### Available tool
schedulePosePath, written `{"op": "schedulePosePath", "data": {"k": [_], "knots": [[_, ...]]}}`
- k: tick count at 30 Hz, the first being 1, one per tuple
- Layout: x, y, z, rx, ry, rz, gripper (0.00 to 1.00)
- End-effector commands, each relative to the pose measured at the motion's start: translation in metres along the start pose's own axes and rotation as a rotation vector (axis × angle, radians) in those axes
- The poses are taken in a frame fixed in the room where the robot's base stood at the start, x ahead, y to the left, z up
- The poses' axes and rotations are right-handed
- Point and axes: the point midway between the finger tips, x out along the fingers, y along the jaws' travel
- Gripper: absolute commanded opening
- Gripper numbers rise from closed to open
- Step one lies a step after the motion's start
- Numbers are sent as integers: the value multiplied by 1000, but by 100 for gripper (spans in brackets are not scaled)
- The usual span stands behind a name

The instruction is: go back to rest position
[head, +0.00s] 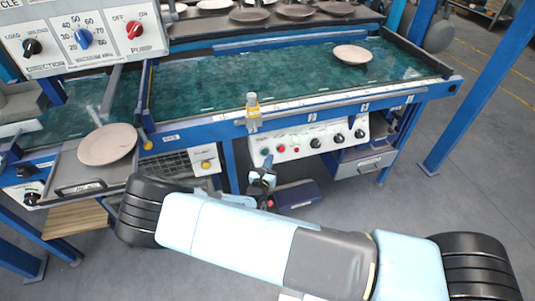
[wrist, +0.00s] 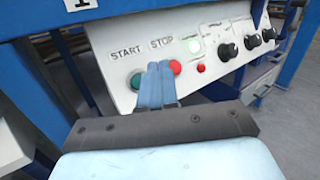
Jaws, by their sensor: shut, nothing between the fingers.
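My gripper (wrist: 156,86) is shut and empty in the wrist view. Its blue fingertips are together in front of the white control panel (wrist: 205,55), over the area between the green START button (wrist: 137,81) and the red STOP button (wrist: 175,66). Whether the tips touch the panel cannot be told. In the head view my arm reaches across the bottom, and its end, with the gripper (head: 266,176), is low in front of the machine, below the panel (head: 305,141).
A plate (head: 352,54) lies on the green belt (head: 215,84). Another plate (head: 107,144) lies on the tray at the left. A control box (head: 70,38) is at upper left. A blue post (head: 478,100) stands at right. The floor (head: 455,205) at right is clear.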

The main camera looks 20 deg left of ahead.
Motion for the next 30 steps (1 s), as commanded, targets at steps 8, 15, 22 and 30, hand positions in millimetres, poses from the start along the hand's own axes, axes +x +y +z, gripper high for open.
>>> {"op": "schedulePosePath", "data": {"k": [8,15,22,30], "knots": [[0,0,0,0,0,0,0],[10,-13,15,48,13,-72,0],[34,-57,57,202,54,-301,0],[52,-117,107,392,101,-579,0]]}}
